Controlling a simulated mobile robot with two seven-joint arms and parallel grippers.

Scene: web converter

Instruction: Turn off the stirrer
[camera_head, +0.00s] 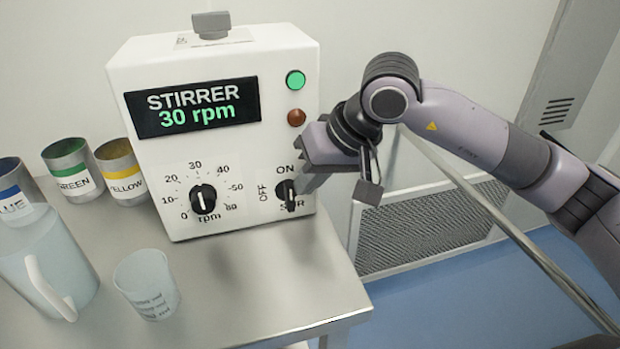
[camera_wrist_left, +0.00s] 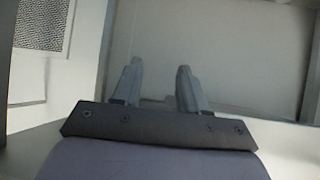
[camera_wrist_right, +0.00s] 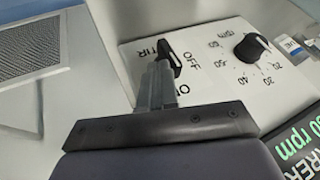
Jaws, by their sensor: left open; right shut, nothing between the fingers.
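The stirrer (camera_head: 225,130) is a white box on the metal table. Its display (camera_head: 193,107) reads "STIRRER 30 rpm". A green lamp (camera_head: 295,81) looks lit above a dull red-brown one (camera_head: 296,117). The black selector switch (camera_head: 291,203), amid ON, OFF and STIR labels, appears upright with its lower end towards STIR; my gripper partly covers it. It also shows in the right wrist view (camera_wrist_right: 168,56). My right gripper (camera_head: 302,184) is shut and empty, its tips right beside the switch; contact is unclear. My left gripper (camera_wrist_left: 157,78) is open and empty, away from the stirrer.
The rpm dial (camera_head: 203,199) sits left of the switch, pointing near 30. A clear beaker (camera_head: 147,284), a pitcher (camera_head: 45,262) and green (camera_head: 72,168) and yellow (camera_head: 119,171) labelled cans stand left of or before the stirrer. The table's right edge is close by.

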